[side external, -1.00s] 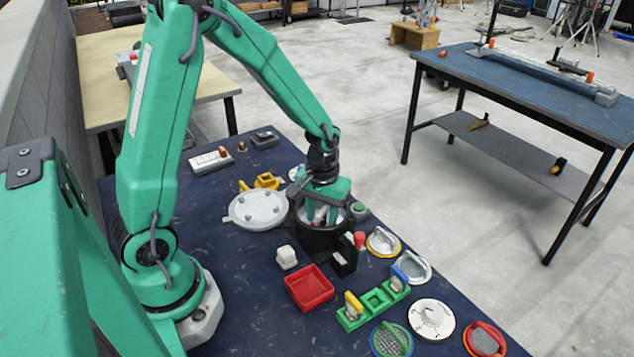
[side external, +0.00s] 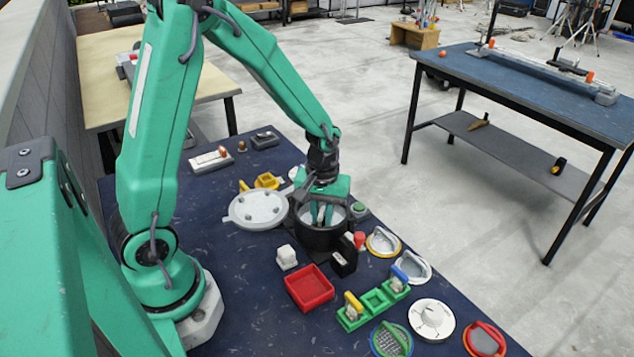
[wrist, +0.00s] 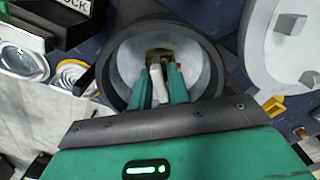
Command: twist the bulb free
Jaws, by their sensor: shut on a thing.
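A black round housing (side external: 318,240) with a pale inner wall stands open on the dark blue table; it also shows in the wrist view (wrist: 113,75). My gripper (side external: 321,218) reaches down into it from above. In the wrist view, the green fingers of my gripper (wrist: 160,72) are shut on a slim white piece, which I take for the bulb (wrist: 157,88). A brassy fitting (wrist: 159,53) shows at its far end, with a small red bit beside it. The fingers hide much of the bulb, and I cannot tell whether it is still seated.
A grey round lid (side external: 258,209) lies left of the housing. A black block (side external: 344,256) and a red-topped part (side external: 359,240) sit close at its right front. A red tray (side external: 309,289), a white block (side external: 287,257) and green sockets (side external: 375,300) lie in front.

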